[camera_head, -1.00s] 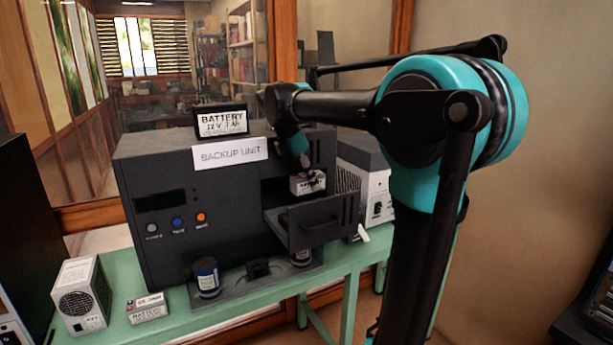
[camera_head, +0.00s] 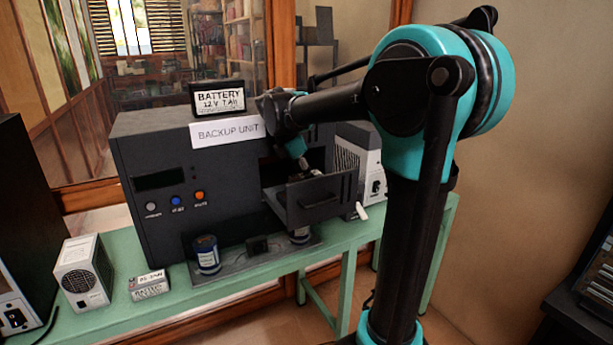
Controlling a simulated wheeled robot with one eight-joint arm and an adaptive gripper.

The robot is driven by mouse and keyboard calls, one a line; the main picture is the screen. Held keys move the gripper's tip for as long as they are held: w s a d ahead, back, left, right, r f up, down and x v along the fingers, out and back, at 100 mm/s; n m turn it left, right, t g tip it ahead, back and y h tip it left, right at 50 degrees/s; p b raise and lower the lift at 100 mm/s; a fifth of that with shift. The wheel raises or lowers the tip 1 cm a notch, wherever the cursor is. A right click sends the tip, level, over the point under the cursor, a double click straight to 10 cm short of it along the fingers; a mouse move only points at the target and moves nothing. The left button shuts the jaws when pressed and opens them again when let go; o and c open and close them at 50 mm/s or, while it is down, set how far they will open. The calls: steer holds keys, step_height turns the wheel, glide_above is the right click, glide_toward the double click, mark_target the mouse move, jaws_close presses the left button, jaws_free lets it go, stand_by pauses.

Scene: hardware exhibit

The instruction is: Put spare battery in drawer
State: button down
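The dark backup unit (camera_head: 225,200) stands on the green bench with its drawer (camera_head: 315,200) pulled out at the right of its front. My gripper (camera_head: 306,174) reaches down into the open drawer from above. Its fingers are small and mostly hidden by the drawer front, so I cannot tell whether they are open or shut. The battery that hung at my gripper is now hidden, apart perhaps from a sliver at the drawer's top edge. A black battery with a white label (camera_head: 219,98) stands on top of the unit. A small labelled battery (camera_head: 149,285) lies on the bench at left.
Blue cans (camera_head: 206,254) and a small black block stand on a plate below the drawer. A beige fan box (camera_head: 83,272) is at left on the green bench (camera_head: 225,293). A grey-white device (camera_head: 365,165) stands close to the drawer's right.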

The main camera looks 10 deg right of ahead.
steer(key=shift+f, duration=0.5)
stand_by(0.7)
steer(key=c, duration=0.9)
jaws_free()
steer(key=v, duration=1.2)
